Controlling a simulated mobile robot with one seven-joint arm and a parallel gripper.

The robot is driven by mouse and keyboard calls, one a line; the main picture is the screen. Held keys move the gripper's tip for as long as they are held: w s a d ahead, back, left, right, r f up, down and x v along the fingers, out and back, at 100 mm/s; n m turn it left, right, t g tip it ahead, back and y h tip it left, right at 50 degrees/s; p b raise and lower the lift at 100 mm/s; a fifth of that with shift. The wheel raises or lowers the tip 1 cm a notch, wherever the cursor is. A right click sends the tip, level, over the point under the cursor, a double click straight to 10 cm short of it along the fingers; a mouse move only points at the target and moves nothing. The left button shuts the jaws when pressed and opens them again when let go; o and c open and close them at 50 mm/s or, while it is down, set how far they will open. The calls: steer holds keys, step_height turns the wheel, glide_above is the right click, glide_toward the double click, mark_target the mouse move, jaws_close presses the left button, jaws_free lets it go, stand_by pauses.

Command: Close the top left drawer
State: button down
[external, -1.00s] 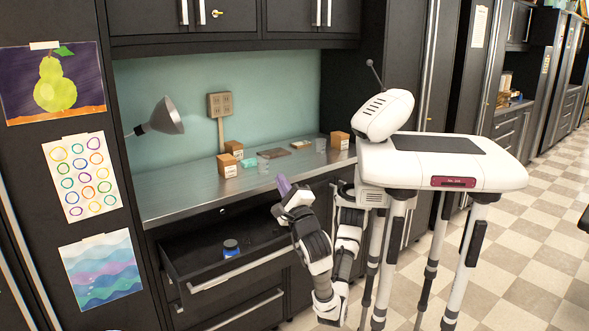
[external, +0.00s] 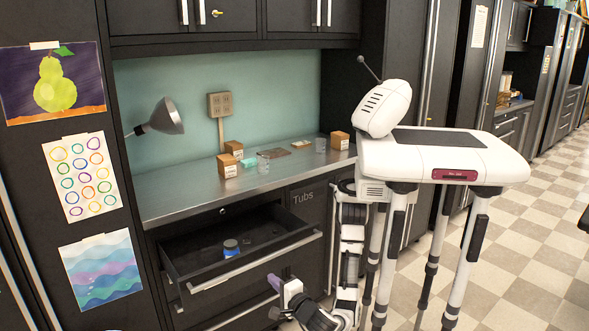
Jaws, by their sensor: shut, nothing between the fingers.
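The top left drawer (external: 195,261) under the counter is pulled out, its inside open to view. A small jar with a blue lid (external: 231,248) stands in it, with a few small dark items to its right. The drawer's silver handle bar (external: 258,262) runs along its front. My gripper (external: 274,283), with purple fingers, is shut and empty. It is low, in front of the drawer front and below the handle in the picture. I cannot tell whether it touches the drawer front.
The metal counter (external: 190,198) above holds several small boxes, including one brown box (external: 227,165), and clear beakers (external: 263,162). A lamp (external: 163,117) leans from the left wall. A cabinet labelled Tubs (external: 303,197) is right of the drawer. Checkered floor (external: 515,260) is clear at right.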

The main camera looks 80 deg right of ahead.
step_height(320, 180, down, 7)
steer(key=p, duration=0.3)
glide_toward(247, 271)
steer(key=x, duration=0.6)
steer(key=shift+w, duration=0.1)
steer(key=shift+w+d+f, duration=0.1)
steer(key=shift+w+d, duration=0.1)
steer(key=shift+d, duration=0.1)
steer(key=p+x, duration=0.1)
steer(key=x, duration=2.5)
steer(key=shift+w+d, duration=0.2)
steer(key=shift+d, duration=0.05)
